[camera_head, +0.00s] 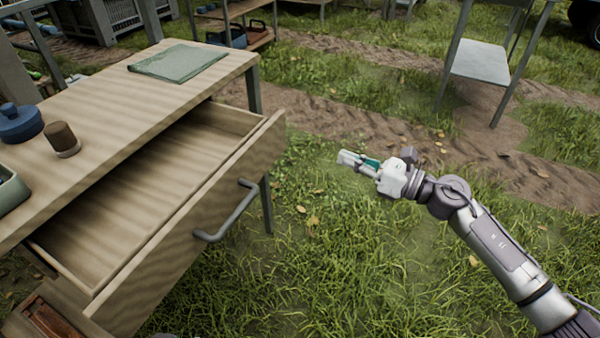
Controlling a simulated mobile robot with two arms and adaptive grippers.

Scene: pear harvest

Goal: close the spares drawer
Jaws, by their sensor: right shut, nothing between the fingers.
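The drawer (190,240) under the wooden table stands pulled out, and the part of its inside that shows is empty. Its front panel carries a grey bar handle (232,214). My right gripper (343,158) is shut and empty, over the grass to the right of the drawer front, apart from the handle. My left gripper is not in view.
The wooden table (105,120) holds a green cloth (178,63), a blue lidded pot (19,122) and a brown cup-like object (62,139). Below the drawer, a wooden box-like part (50,315) shows at the lower left. A metal stand (480,62) is at the back right. Open grass lies between the drawer and my right arm.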

